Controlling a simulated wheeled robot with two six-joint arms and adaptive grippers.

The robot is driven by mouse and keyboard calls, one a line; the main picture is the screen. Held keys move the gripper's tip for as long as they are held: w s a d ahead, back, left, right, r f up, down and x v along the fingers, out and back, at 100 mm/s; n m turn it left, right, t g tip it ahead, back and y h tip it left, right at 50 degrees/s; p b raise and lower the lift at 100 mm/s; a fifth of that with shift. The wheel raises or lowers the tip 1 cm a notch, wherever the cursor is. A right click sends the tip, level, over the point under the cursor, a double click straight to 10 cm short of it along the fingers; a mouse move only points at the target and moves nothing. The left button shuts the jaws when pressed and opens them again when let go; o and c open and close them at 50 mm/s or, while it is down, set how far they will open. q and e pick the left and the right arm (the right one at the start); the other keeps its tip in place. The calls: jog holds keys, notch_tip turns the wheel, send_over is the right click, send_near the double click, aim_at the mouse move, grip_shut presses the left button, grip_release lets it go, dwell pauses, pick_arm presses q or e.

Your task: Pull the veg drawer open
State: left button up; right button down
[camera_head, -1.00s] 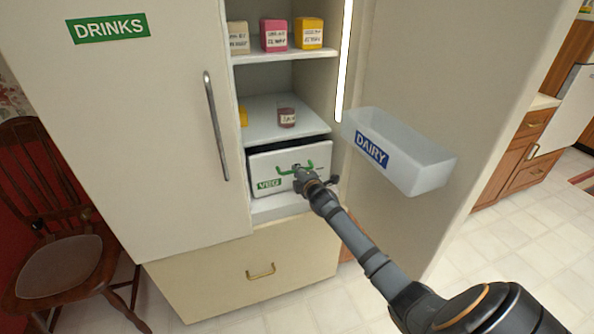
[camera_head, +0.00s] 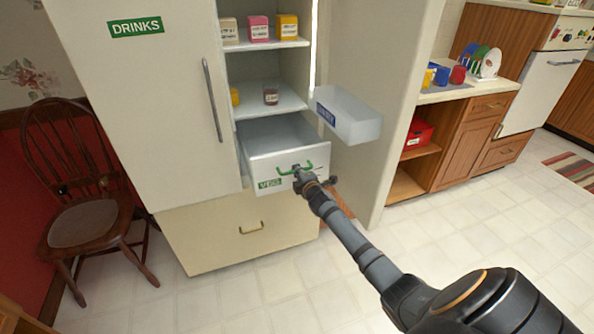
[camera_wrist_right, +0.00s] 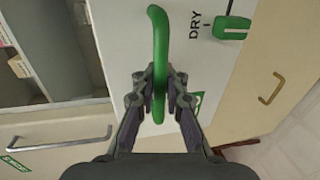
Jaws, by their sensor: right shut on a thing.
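The white veg drawer (camera_head: 292,172) stands pulled well out of the fridge, and its inside shows from above. Its front carries a green VEG label (camera_head: 270,184) and a green handle (camera_head: 310,165). My right gripper (camera_head: 299,172) is at the drawer front, shut on the green handle. In the right wrist view both fingers (camera_wrist_right: 160,92) close around the handle bar (camera_wrist_right: 158,35). A green slider marked DRY (camera_wrist_right: 231,29) sits beside it on the drawer front. My left gripper is not in view.
The open door's DAIRY bin (camera_head: 350,116) hangs close to the drawer's right. The closed DRINKS door (camera_head: 150,110) stands at left. A lower drawer (camera_head: 235,235) is shut. A wooden chair (camera_head: 85,215) stands at far left. Floor in front is clear.

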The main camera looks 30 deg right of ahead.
jog(key=shift+r, duration=0.1)
jog(key=c, duration=1.4)
grip_release()
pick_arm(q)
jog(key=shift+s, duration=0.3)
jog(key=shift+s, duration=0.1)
pick_arm(e)
jog(key=shift+s, duration=0.2)
jog(key=v, duration=1.1)
jog(key=shift+s, duration=0.3)
jog(key=shift+r, duration=0.15)
